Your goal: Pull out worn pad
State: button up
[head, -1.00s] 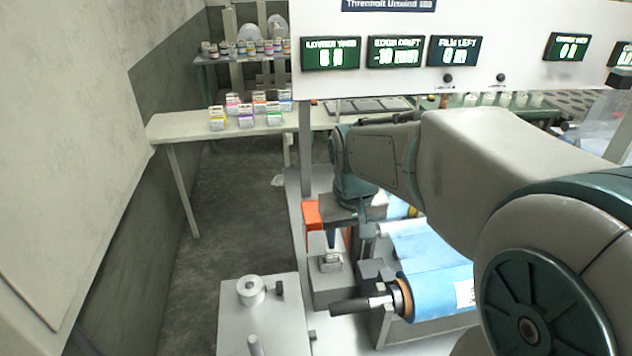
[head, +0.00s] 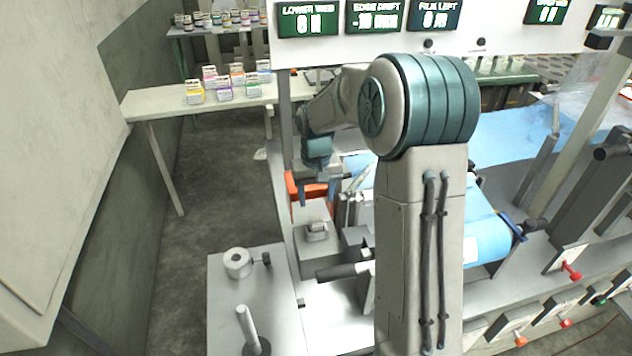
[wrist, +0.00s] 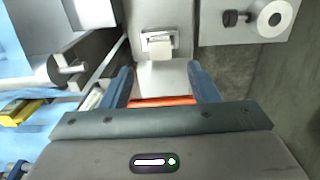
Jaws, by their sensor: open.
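A small pale block, which looks like the pad (head: 316,232), sits in a metal holder on top of a grey stand (head: 312,214). In the wrist view the pad (wrist: 160,48) shows ahead of my fingers, roughly centred between them, with the holder's metal frame behind it. How worn it is cannot be made out. Neither finger touches the pad.
A grey cabinet top (head: 225,300) at front left carries a white roll (head: 238,262) and an upright post (head: 248,330). Blue film rolls (head: 485,240) lie right of the stand. A pale table (head: 150,103) with small boxes stands behind. Floor at left is clear.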

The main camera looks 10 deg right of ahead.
aim_at(316, 217)
notch_tip(316, 217, down, 9)
jog(key=shift+p, duration=0.3)
jog(key=shift+c, duration=0.3)
jog(key=c, duration=1)
